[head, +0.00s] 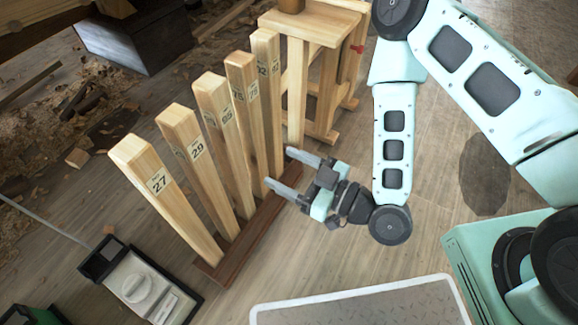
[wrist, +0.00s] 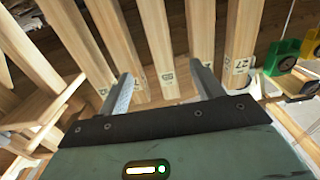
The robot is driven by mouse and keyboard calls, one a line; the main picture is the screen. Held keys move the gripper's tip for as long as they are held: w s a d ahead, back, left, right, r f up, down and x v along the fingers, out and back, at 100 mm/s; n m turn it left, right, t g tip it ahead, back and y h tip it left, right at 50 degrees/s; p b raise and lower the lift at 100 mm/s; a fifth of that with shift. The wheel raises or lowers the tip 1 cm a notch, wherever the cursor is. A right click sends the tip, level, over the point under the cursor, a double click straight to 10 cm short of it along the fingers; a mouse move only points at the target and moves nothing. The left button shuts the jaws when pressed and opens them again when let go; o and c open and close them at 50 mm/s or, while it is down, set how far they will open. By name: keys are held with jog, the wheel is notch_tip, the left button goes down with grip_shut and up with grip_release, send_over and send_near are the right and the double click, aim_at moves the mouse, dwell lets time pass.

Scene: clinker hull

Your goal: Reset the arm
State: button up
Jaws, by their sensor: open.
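My gripper (head: 279,170) is open and empty in the head view, its two grey fingers spread and pointing left toward a row of wooden posts. The mint-green arm (head: 394,140) hangs down from the upper right and bends at a dark joint. In the wrist view the gripper's fingers (wrist: 165,90) stand apart, with upright posts behind and between them. I see nothing held. I cannot tell whether a finger touches a post.
Several numbered posts, one marked 27 (head: 159,182), rise from a dark wooden base (head: 238,252). A wooden stand (head: 328,75) is behind. A grey device (head: 140,285) lies lower left. Wood shavings (head: 70,95) litter the upper left.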

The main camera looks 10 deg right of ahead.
dwell(0.3)
jog(key=s+d+r+m+g+h, duration=0.1)
jog(key=s+d+r+g+h, duration=0.45)
jog(key=r+h, duration=0.2)
jog(key=s+d+r+m+g+h, duration=0.2)
jog(key=s+d+r+g+h, duration=0.3)
jog(key=r, duration=0.4)
notch_tip(320, 180, up, 36)
jog(key=a+h+p, duration=0.1)
jog(key=p, duration=3.5)
jog(key=shift+s+f, duration=0.15)
jog(key=shift+s, duration=0.1)
jog(key=shift+a+g, duration=0.1)
jog(key=shift+g, duration=0.15)
